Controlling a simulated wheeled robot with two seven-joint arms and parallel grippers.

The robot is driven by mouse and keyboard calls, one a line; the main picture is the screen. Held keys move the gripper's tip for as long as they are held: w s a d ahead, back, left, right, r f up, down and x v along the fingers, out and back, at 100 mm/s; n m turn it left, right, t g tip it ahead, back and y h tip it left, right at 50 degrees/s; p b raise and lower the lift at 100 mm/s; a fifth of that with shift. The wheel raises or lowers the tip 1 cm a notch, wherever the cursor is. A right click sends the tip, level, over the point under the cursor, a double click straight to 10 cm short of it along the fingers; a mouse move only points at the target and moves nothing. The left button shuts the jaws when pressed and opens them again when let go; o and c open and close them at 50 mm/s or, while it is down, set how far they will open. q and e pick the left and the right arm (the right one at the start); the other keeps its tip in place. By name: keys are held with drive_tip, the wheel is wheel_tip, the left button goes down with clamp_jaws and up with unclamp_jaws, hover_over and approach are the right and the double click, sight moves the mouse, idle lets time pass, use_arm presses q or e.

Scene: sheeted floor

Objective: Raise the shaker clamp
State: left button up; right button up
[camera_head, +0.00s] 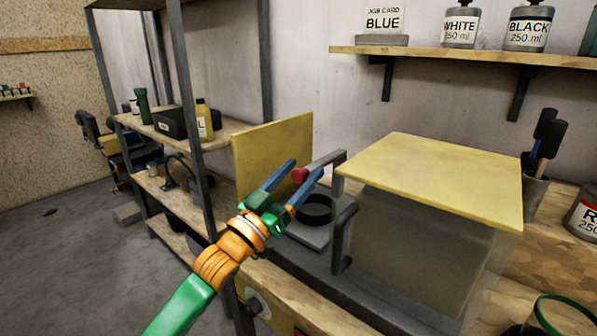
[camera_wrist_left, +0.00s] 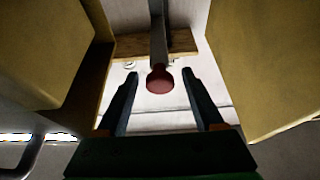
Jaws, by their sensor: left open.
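The shaker stands on the bench, with a grey base (camera_head: 352,298), a yellow side panel (camera_head: 270,142) and a yellow-topped box (camera_head: 435,175). Its clamp is a grey bar (camera_head: 328,161) ending in a red knob (camera_head: 299,175). My left gripper (camera_head: 305,167) is open, its two blue fingers pointing at the clamp. In the left wrist view the red knob (camera_wrist_left: 160,79) shows between the open fingers, apart from both, with the grey bar (camera_wrist_left: 158,36) running up behind it. A black ring (camera_head: 317,210) sits below the clamp. My right gripper is out of view.
The yellow panel and the box flank my left gripper closely. A black handle (camera_head: 344,238) rises in front of the box. A metal rack (camera_head: 180,120) stands at left, and a wall shelf (camera_head: 465,57) holds labelled bottles above.

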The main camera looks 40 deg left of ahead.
use_arm(q)
clamp_jaws()
idle(1.4)
